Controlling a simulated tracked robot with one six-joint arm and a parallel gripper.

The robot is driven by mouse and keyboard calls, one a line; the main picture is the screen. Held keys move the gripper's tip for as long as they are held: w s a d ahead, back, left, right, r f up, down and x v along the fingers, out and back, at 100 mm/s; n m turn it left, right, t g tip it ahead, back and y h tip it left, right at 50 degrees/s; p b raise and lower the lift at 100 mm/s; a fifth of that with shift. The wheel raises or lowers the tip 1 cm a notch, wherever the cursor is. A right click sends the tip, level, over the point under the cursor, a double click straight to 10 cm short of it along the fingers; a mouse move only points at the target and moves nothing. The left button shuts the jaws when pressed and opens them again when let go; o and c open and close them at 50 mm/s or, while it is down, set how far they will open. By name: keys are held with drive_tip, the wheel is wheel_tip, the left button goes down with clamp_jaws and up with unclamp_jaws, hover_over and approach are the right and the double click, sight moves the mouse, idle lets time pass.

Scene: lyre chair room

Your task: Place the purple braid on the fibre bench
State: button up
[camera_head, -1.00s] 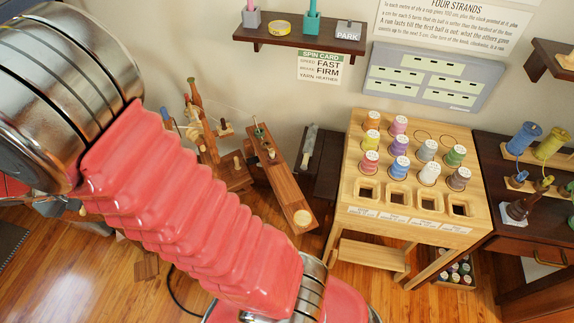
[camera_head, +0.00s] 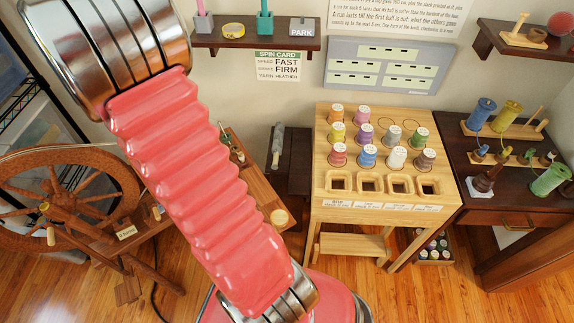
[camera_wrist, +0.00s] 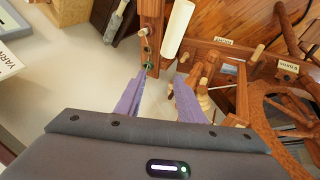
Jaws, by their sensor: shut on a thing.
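In the wrist view my gripper (camera_wrist: 158,86) reaches up from the dark grey palm, with purple strips along both sides of the gap between its fingers. My gripper is out of sight in the head view.
A spinning wheel (camera_head: 70,205) stands left of my arm. A pale wooden thread stand (camera_head: 385,215) holds several spools. A dark table (camera_head: 520,200) with bobbins is at right. Wall shelves (camera_head: 255,38) hang above. A pale cylinder (camera_wrist: 179,28) lies beyond my fingers.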

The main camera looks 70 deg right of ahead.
drive_tip(key=s+d+m+g, duration=0.1)
drive_tip(key=s+d+m, duration=0.1)
drive_tip(key=s+d, duration=0.6)
drive_tip(key=s+d+f+m+g+y, duration=0.1)
drive_tip(key=s+d, duration=0.3)
drive_tip(key=s, duration=0.8)
drive_tip(key=s+d+m, duration=0.2)
drive_tip(key=s+d, duration=0.4)
drive_tip(key=s, duration=0.5)
wheel_tip(320, 180, down, 15)
drive_tip(key=shift+w+d+r+n, duration=0.2)
drive_tip(key=shift+d+n, duration=0.05)
drive_tip(key=shift+n, duration=0.05)
drive_tip(key=shift+f, duration=2.9)
drive_tip(key=shift+f, duration=2.1)
